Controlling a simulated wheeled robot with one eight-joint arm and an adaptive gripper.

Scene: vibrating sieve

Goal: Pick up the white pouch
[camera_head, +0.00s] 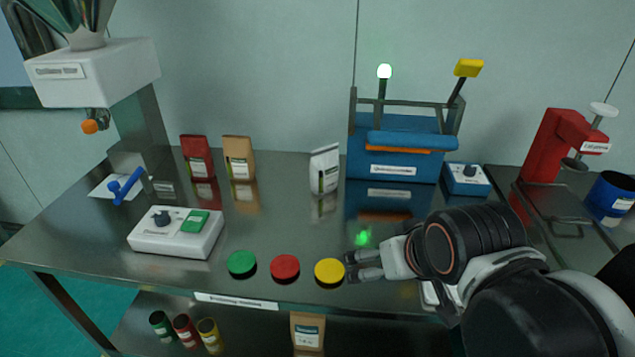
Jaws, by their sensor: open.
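The white pouch (325,169) stands upright on the metal table, left of the blue machine, with a label on its front. My gripper (350,266) is open at the table's front edge, beside the yellow disc and nearer to me than the pouch. It is apart from the pouch, and nothing shows between its fingers. My arm comes in from the lower right.
A red pouch (198,157) and a brown pouch (239,158) stand left of the white one. Green (241,263), red (285,268) and yellow (329,271) discs line the front edge. The blue machine (395,150) stands close on the right. The table's middle is clear.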

